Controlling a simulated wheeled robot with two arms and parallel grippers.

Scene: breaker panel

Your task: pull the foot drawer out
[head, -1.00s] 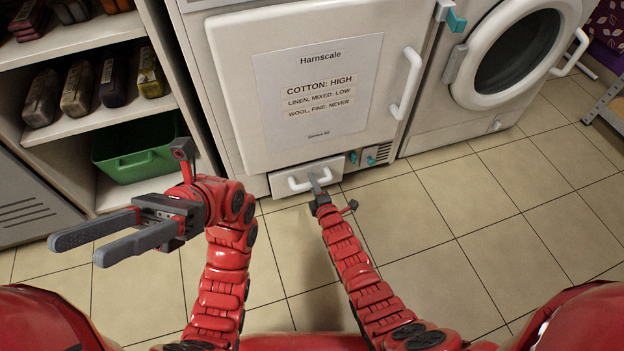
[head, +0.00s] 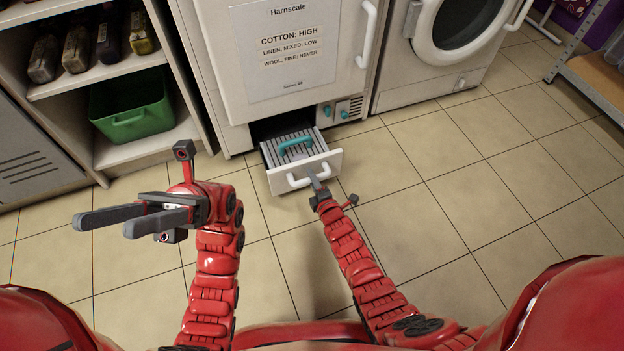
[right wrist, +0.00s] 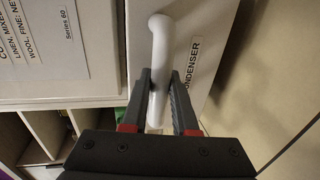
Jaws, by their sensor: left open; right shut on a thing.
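The foot drawer (head: 280,184) stands out from the bottom of the white machine. Its top is open, and inside lies a grey ribbed part with a teal handle (head: 295,145). The drawer's white front handle (head: 300,180) shows in the right wrist view as a white bar (right wrist: 158,75) between the fingers. My right gripper (head: 316,186) is shut on that handle; the right wrist view (right wrist: 158,100) shows a finger on each side of it. The drawer front bears the label "CONDENSER" in that view. My left gripper (head: 103,222) is open and empty, left of the drawer above the floor.
A shelf with a green bin (head: 130,108) stands at left. A washer (head: 445,60) stands at right. The tiled floor before the drawer is clear.

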